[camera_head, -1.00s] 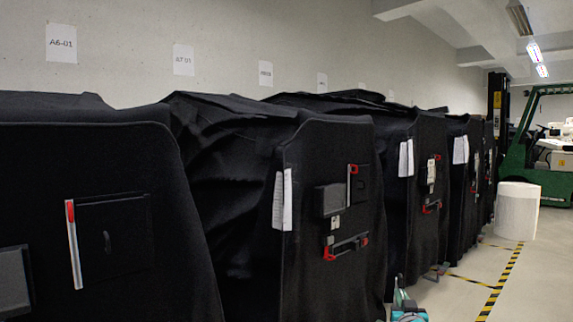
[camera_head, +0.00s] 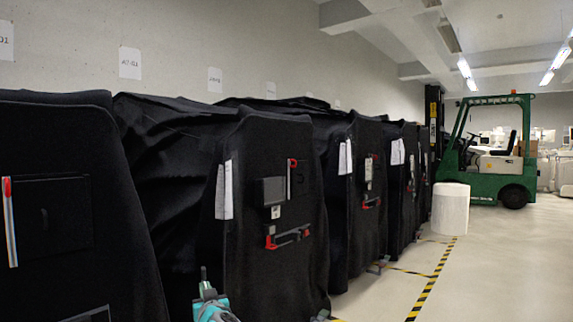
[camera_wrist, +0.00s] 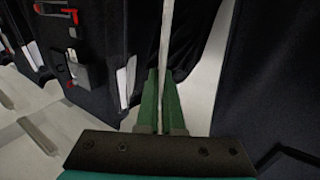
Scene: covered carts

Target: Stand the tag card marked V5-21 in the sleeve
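My gripper (camera_head: 204,275) shows at the bottom of the head view, in front of the gap between the nearest cart and the one behind it. In the wrist view its two green fingers (camera_wrist: 159,85) are close together, pointing ahead. A thin pale strip (camera_wrist: 165,35) runs up from between them. I cannot tell whether it is a card seen edge-on in the grip or something behind. No writing V5-21 is readable. A red-ended holder (camera_head: 288,237) and a small white tag (camera_head: 276,212) are on the middle covered cart (camera_head: 250,275). I cannot tell which part is the sleeve.
The nearest covered cart (camera_head: 110,220) fills the left side. White sheets (camera_head: 224,190) hang on cart edges. A white cylinder (camera_head: 450,208) and a green forklift (camera_head: 500,192) stand farther back. The floor is free right of the yellow-black line (camera_head: 434,280).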

